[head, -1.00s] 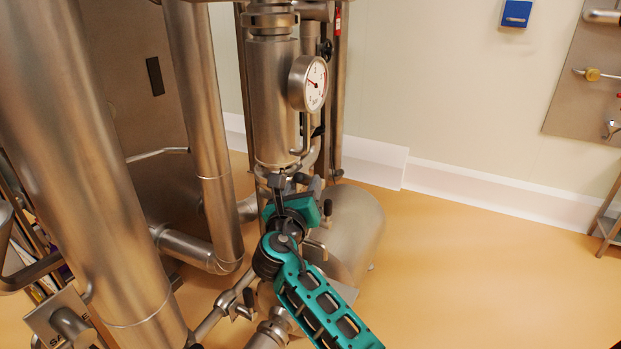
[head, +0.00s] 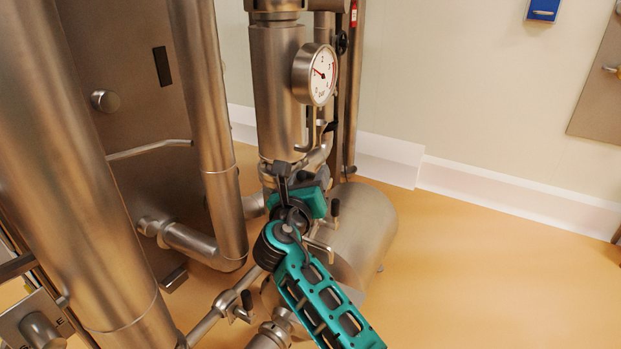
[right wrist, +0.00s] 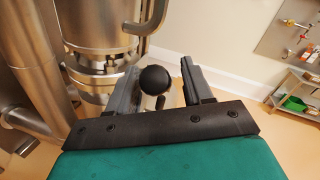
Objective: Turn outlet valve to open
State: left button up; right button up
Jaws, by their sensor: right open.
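A black ball knob on a short metal stem (right wrist: 154,80) shows in the right wrist view, between the two fingers of my right gripper (right wrist: 160,85). It looks like the outlet valve's handle. The fingers are open, one on each side of the knob, and I see a gap at the right finger. In the head view my teal right gripper (head: 284,182) is just below the steel cylinder with the gauge. There the gripper and wrist hide the knob and most of the valve body. My left gripper is not in view.
A dial gauge (head: 315,74) sticks out from the steel cylinder (head: 276,90) above the gripper. Large steel pipes (head: 207,130) stand at the left. A rounded steel tank (head: 358,235) lies behind my wrist. The floor at the right (head: 500,280) is clear.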

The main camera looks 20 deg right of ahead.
jog(key=shift+c, duration=0.2)
grip_shut()
dwell(0.3)
